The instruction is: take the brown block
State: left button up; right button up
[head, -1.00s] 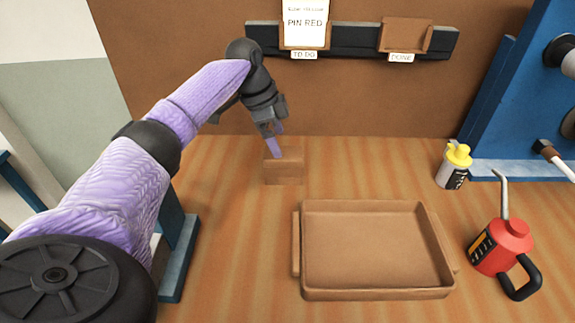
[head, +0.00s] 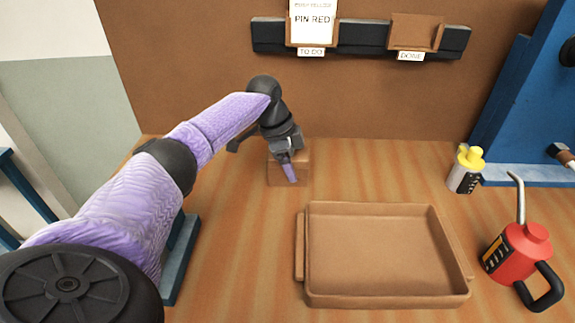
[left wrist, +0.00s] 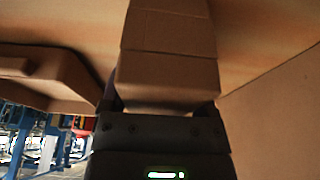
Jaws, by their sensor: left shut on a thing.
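The brown block (head: 275,171) stands on the wooden table near the back wall, left of centre in the head view. My left gripper (head: 289,166) is at the block, with one purple fingertip showing in front of it. In the left wrist view the block (left wrist: 168,58) fills the space between the fingers. The left gripper is shut on it. The block's underside is hidden, so I cannot tell whether it still touches the table. My right gripper is not in view.
An empty brown tray (head: 300,248) lies in front and to the right of the block. A yellow-capped bottle (head: 465,170) and a red oil can (head: 517,253) stand at the right. The back wall carries a rail (head: 362,38) with a card (head: 312,22).

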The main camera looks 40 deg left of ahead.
pick_arm(q)
grip_shut()
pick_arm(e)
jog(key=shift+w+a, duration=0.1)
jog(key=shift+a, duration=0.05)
pick_arm(q)
jog(key=shift+r, duration=0.1)
notch_tip(320, 180, up, 10)
jog(key=p, duration=0.3)
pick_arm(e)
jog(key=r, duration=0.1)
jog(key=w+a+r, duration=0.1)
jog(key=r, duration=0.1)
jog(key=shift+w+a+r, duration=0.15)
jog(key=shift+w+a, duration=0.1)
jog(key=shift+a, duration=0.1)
pick_arm(q)
jog(key=o, duration=0.7)
grip_release()
grip_shut()
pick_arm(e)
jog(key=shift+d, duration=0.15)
